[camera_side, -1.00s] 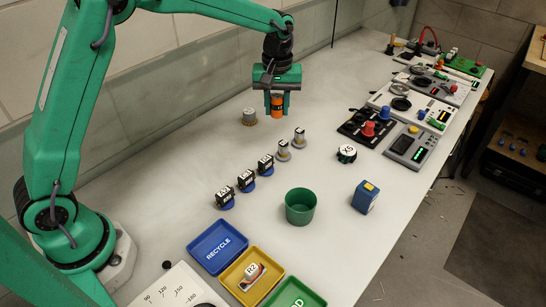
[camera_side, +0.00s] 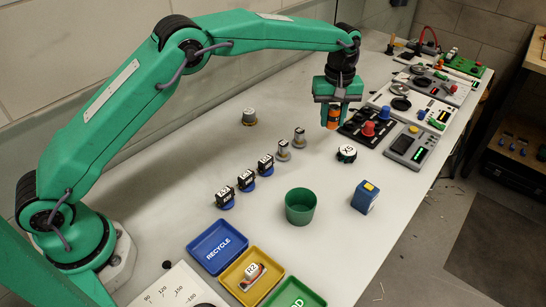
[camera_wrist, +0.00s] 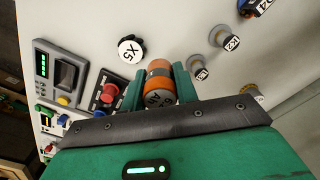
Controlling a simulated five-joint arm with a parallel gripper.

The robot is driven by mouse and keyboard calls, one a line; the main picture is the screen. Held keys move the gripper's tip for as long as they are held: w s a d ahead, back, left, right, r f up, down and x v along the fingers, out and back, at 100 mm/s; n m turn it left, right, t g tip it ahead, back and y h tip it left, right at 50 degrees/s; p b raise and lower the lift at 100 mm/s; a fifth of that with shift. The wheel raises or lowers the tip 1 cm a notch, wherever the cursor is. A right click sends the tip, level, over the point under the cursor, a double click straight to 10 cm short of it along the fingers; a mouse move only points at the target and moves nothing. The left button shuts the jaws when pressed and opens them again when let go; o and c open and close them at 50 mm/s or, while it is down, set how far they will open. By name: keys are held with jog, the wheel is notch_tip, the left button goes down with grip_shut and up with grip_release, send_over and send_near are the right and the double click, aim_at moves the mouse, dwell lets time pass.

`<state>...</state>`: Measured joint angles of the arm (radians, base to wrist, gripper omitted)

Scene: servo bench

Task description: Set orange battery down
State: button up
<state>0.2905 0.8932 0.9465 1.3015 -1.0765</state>
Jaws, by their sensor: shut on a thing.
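The orange battery (camera_side: 333,117), with a dark band, is held upright between the fingers of my gripper (camera_side: 334,108), which is shut on it. In the side view it hangs just left of the black panel with red and blue knobs (camera_side: 367,128). I cannot tell whether its lower end touches the bench. In the wrist view the battery (camera_wrist: 160,82) sits between the green fingers of my gripper (camera_wrist: 158,90), with lettering partly visible on its side.
A round X5 part (camera_side: 347,154) stands close in front of the battery. A grey device with a green display (camera_side: 411,146) is to the right. A green cup (camera_side: 300,206), a blue box (camera_side: 365,197) and a blue RECYCLE tray (camera_side: 217,246) are nearer. Bench between them is bare.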

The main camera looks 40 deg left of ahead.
send_over(314, 132)
notch_tip(314, 132, down, 7)
dwell(0.5)
jog(key=shift+f, duration=0.1)
jog(key=shift+f, duration=1.9)
jog(key=shift+f, duration=0.15)
jog(key=o, duration=1)
jog(key=shift+o, duration=0.2)
